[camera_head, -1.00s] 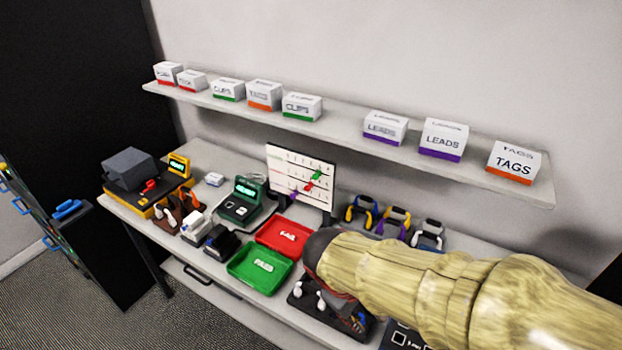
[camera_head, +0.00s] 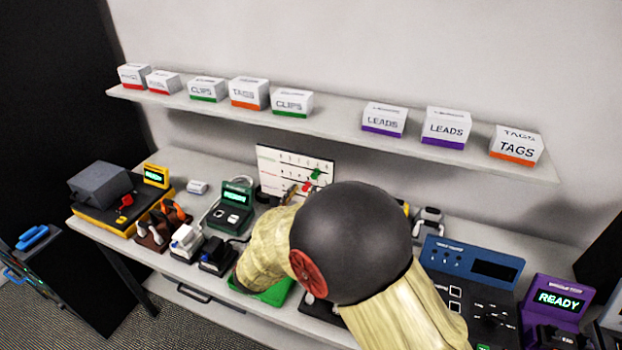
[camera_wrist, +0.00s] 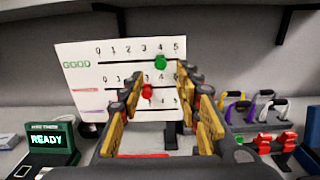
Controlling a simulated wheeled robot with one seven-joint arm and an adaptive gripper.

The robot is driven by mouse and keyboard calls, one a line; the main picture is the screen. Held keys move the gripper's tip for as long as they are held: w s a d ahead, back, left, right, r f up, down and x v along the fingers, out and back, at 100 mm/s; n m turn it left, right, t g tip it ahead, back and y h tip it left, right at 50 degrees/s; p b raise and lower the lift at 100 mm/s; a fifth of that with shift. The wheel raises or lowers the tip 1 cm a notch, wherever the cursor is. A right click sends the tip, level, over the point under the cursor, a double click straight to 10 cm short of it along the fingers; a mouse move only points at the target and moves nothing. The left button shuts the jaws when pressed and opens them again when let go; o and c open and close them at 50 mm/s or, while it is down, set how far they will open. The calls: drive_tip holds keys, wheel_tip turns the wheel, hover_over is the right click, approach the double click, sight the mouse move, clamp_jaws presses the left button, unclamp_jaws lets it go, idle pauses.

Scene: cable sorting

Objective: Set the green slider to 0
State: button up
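A white slider board (camera_head: 268,160) stands upright at the back of the table. In the wrist view the board (camera_wrist: 78,55) has three numbered rows. The green slider (camera_wrist: 160,62) is on the top row, near 4; it also shows in the head view (camera_head: 316,174). The red slider (camera_wrist: 148,92) is on the middle row, near 3. I cannot make out the purple slider behind the fingers. My gripper (camera_wrist: 160,84) is open and empty, facing the board, its fingers spread left and right below the green slider. In the head view my arm mostly hides it.
A green device (camera_wrist: 45,142) stands left of the board, and several coloured-handled tools (camera_wrist: 245,108) stand to the right. A shelf (camera_head: 335,112) with labelled boxes runs above. A blue console (camera_head: 470,265) and a purple device (camera_head: 555,298) are at right.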

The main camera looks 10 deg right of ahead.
sight(313, 177)
drive_tip(key=b+x, duration=0.1)
drive_tip(key=x, duration=0.6)
drive_tip(key=shift+w+d, duration=0.2)
drive_tip(key=shift+w, duration=0.05)
clamp_jaws()
idle(0.3)
idle(0.4)
